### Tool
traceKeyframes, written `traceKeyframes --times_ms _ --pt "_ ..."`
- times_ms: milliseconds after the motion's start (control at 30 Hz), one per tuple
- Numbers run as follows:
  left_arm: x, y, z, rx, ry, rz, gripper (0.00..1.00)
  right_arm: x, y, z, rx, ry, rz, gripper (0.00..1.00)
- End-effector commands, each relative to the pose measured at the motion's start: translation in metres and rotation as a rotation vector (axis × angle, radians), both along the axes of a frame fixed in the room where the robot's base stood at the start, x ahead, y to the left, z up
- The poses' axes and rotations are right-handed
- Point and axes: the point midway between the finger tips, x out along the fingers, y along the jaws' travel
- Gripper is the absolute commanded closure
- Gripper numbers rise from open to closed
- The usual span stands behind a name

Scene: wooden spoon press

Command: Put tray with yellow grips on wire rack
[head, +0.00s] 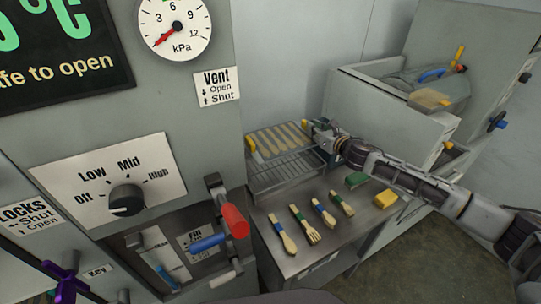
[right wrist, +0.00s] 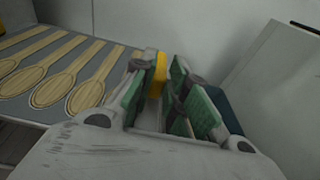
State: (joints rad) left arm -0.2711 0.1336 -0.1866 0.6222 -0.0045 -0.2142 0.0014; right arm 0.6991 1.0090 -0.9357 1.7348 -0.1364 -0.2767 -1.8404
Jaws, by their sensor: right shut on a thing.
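The tray with yellow grips (head: 262,154) holds a row of wooden spoons and sits level at the top of the wire rack (head: 285,178) in the head view. I cannot tell whether it rests on the rack or hangs just above it. My right gripper (head: 322,130) is shut on the tray's right-hand yellow grip. In the right wrist view the yellow grip (right wrist: 158,72) shows between the green-padded fingers (right wrist: 160,95), with the grey tray (right wrist: 22,108) and its spoons to the left. My left gripper is not in view.
Wooden spoons and forks with coloured bands (head: 312,230) lie on the metal table in front of the rack. A green block (head: 356,179) and a yellow block (head: 386,199) lie to the right. A control panel with a red-handled lever (head: 235,221) stands close on the left.

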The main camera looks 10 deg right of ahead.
Motion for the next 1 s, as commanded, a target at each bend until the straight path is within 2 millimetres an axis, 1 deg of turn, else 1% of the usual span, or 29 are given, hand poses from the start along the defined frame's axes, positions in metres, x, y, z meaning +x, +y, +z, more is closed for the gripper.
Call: traceKeyframes --times_ms 333,533,700,1000 --pt "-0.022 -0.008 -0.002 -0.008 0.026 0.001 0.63 0.0 0.0 0.001 0.002 -0.002 0.001 1.0" --pt "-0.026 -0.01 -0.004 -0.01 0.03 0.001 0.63 0.0 0.001 -0.004 0.002 0.0 0.001 1.0" --pt "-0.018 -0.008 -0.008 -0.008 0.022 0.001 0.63 0.0 0.001 -0.019 0.003 0.0 0.002 1.0" --pt "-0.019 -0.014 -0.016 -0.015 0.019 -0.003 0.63 0.0 0.001 -0.052 0.003 0.001 0.001 1.0"
